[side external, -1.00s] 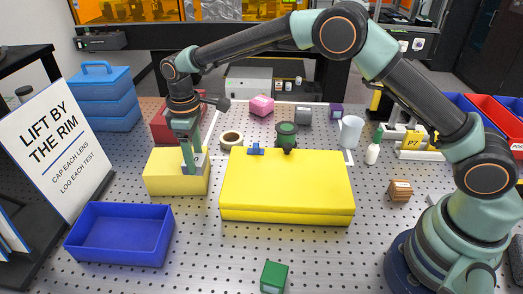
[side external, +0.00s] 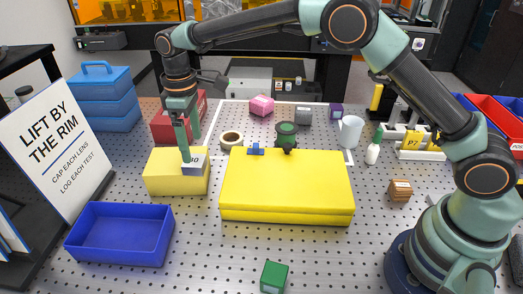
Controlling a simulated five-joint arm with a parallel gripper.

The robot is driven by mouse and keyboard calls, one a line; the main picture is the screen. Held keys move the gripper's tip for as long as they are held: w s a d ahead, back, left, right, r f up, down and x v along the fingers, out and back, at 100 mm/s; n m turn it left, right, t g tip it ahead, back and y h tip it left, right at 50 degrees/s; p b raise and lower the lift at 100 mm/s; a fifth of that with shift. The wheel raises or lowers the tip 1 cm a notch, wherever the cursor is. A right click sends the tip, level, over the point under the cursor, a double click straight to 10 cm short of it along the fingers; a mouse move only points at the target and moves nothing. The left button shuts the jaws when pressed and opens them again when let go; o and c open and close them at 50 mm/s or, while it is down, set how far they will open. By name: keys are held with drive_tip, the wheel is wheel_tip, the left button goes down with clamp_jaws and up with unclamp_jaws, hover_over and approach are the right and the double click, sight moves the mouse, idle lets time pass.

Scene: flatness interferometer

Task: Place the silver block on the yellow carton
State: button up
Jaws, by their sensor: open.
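The silver block (side external: 195,168), a small grey-silver piece with a dark mark on it, rests on top of the yellow carton (side external: 160,177), towards its right side. The carton stands on the perforated table left of centre. My gripper (side external: 190,152) is open above the block, its two fingers pointing down. The near finger overlaps the block's left part in the picture; I cannot tell whether it touches. The far finger is seen apart from the block.
A large yellow case (side external: 287,184) lies just right of the carton. A blue tray (side external: 120,256) is in front left, a red box (side external: 168,127) behind the carton, and a tape roll (side external: 231,139) behind right. A green cube (side external: 274,277) lies in front.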

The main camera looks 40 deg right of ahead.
sight(196, 160)
wheel_tip(196, 160, up, 8)
drive_tip(key=f, duration=0.1)
drive_tip(key=s+d+r+m+t, duration=0.35)
drive_tip(key=s+d+r, duration=0.45)
drive_tip(key=d, duration=0.4)
drive_tip(key=s+d+f+m+t, duration=0.1)
drive_tip(key=s+d+m, duration=0.1)
drive_tip(key=s+d, duration=0.2)
drive_tip(key=s+d+f+m+t, duration=0.1)
drive_tip(key=s+d, duration=0.4)
drive_tip(key=s, duration=0.5)
drive_tip(key=shift+d+f+m, duration=0.2)
drive_tip(key=shift+f+m, duration=0.6)
drive_tip(key=shift+m, duration=0.45)
